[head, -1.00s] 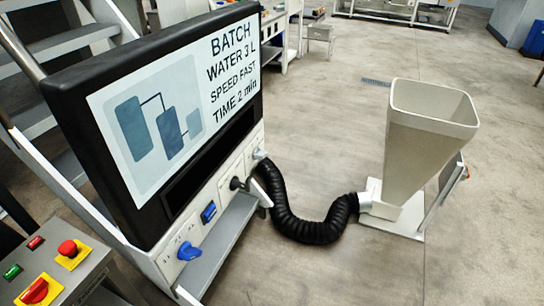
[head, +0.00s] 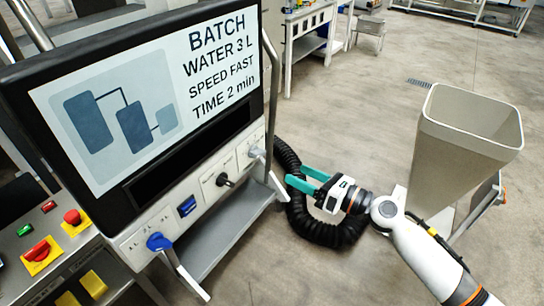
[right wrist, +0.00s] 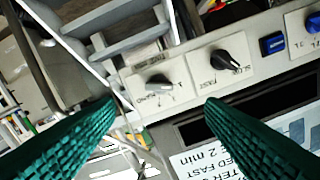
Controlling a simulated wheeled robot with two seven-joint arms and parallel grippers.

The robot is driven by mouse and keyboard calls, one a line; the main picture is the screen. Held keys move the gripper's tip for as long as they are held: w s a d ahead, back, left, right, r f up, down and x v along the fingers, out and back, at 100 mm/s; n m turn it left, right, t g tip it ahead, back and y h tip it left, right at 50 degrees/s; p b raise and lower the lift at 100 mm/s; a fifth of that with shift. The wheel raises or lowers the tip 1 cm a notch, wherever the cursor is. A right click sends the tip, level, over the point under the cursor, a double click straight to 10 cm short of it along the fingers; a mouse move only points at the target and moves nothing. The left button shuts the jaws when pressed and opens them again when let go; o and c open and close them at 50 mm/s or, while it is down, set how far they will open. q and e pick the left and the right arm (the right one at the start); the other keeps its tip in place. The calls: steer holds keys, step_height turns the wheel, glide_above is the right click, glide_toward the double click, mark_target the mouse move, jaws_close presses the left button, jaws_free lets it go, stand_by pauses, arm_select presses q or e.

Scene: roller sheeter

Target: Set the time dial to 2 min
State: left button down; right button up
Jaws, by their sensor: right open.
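The control panel (head: 205,190) carries a row of controls below the screen. A grey dial (head: 257,153) sits at its right end and also shows in the right wrist view (right wrist: 158,83). It has small marks around it; I cannot read its setting for sure. Beside it is a black knob (right wrist: 226,62) labelled SLOW and FAST. My right gripper (head: 296,175) has teal fingers, open and empty, pointing left toward the panel. It is apart from the grey dial, to its right in the head view. In the right wrist view the grey dial lies beyond the gap between the fingertips (right wrist: 160,100).
The screen (head: 120,100) reads WATER 3 L, SPEED FAST, TIME 2 min. A blue switch (head: 187,206) and blue knob (head: 158,242) are farther left on the panel. A black hose (head: 290,205) runs behind my right gripper. A beige hopper (head: 465,135) stands right. Red buttons (head: 73,217) are far left.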

mark_target(261, 156)
steer(key=p+x, duration=0.1)
steer(key=x, duration=0.8)
steer(key=shift+w+a+p, duration=0.2)
steer(key=shift+p, duration=0.15)
steer(key=shift+w+a, duration=0.4)
steer(key=shift+a, duration=0.15)
steer(key=shift+c, duration=0.4)
steer(key=c, duration=0.9)
